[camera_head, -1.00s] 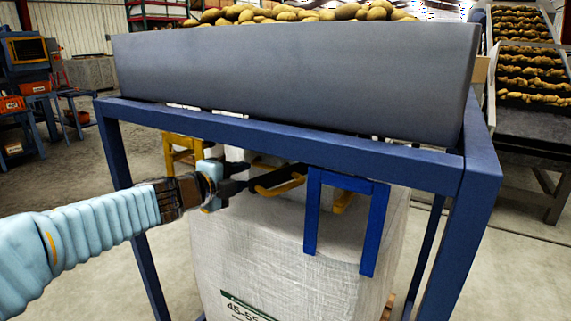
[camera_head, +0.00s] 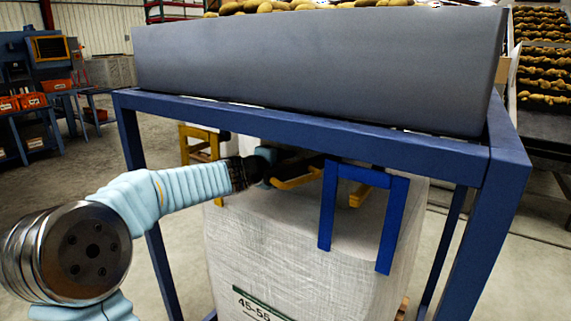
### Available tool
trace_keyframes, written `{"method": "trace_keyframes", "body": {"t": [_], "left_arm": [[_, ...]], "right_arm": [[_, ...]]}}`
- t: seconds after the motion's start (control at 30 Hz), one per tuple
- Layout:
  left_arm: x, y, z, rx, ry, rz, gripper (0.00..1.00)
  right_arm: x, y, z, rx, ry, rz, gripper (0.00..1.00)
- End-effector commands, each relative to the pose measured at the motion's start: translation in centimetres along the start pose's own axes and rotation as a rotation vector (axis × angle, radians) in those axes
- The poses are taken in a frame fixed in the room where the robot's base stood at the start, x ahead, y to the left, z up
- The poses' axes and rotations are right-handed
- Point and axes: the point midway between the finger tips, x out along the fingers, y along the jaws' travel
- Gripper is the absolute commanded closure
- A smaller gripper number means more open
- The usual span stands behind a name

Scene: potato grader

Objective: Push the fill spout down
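My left arm comes in from the left, and its dark gripper (camera_head: 296,163) is under the blue frame's front beam, above the white bulk bag (camera_head: 300,245). The fingers overlap a yellow hook (camera_head: 300,179) in the picture; contact and finger gap cannot be told. A blue strap-like loop (camera_head: 327,205) hangs just right of the fingertips, over the bag's top and front. A pale upright patch (camera_head: 249,146) shows behind the arm under the beam; whether it is the fill spout is unclear. My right gripper is out of view.
A grey hopper (camera_head: 310,70) heaped with potatoes (camera_head: 290,5) sits on the blue frame (camera_head: 300,125). The frame's front beam and posts bound the space around the bag. A second yellow hook (camera_head: 360,195) is right of the gripper. A potato conveyor (camera_head: 540,120) stands at right.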

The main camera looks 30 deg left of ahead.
Motion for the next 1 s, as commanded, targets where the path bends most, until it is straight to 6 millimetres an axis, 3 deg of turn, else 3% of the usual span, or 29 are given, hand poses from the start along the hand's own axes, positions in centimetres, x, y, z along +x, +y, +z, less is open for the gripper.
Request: {"method": "trace_keyframes", "body": {"t": [0.03, 0.23, 0.53, 0.83, 1.0], "left_arm": [[0.0, 0.0, 0.0, 0.0, 0.0, 0.0, 0.7], [0.0, 0.0, 0.0, 0.0, 0.0, 0.0, 1.0], [0.0, 0.1, 0.0, 0.0, 0.0, 0.0, 1.0], [0.7, 3.7, 0.0, 0.0, 0.0, 0.001, 1.0], [0.7, 3.6, 0.1, 0.001, 0.0, 0.001, 1.0]], "right_arm": [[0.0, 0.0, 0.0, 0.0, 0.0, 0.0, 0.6], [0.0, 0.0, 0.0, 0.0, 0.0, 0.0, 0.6], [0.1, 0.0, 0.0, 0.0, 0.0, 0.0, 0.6], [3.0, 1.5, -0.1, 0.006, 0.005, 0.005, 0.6], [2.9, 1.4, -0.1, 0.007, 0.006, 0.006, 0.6]]}}
